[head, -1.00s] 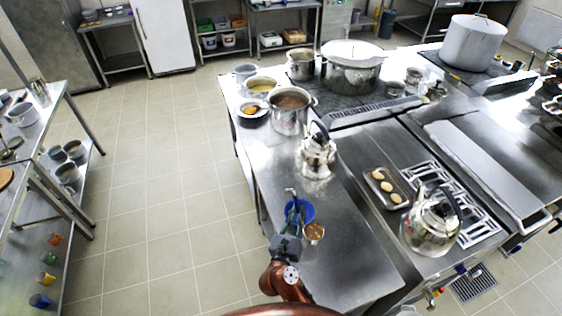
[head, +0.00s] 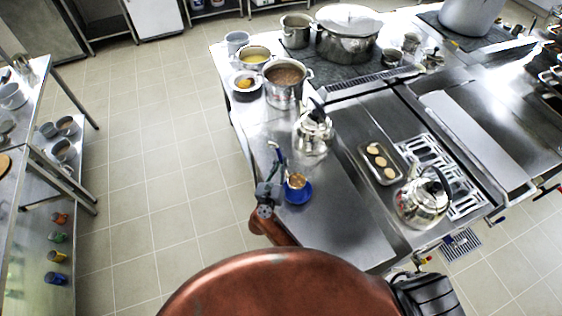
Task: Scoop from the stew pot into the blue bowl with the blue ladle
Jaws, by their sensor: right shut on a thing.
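The stew pot (head: 271,97) is a steel pot with brown stew, standing at the far left part of the counter. The blue bowl (head: 301,198) sits on the near counter. My right gripper (head: 270,188) is just left of the bowl, shut on the blue ladle (head: 281,156), whose blue handle rises above the fingers. The ladle's cup (head: 297,181), with brown content in it, shows over the bowl and hides part of its inside. I cannot tell whether the cup touches the bowl. My left gripper is not in view.
A shiny kettle (head: 314,134) stands behind the bowl, and another kettle (head: 423,205) stands to the right by a tray (head: 368,153) of pale round items. The counter right of the bowl is clear.

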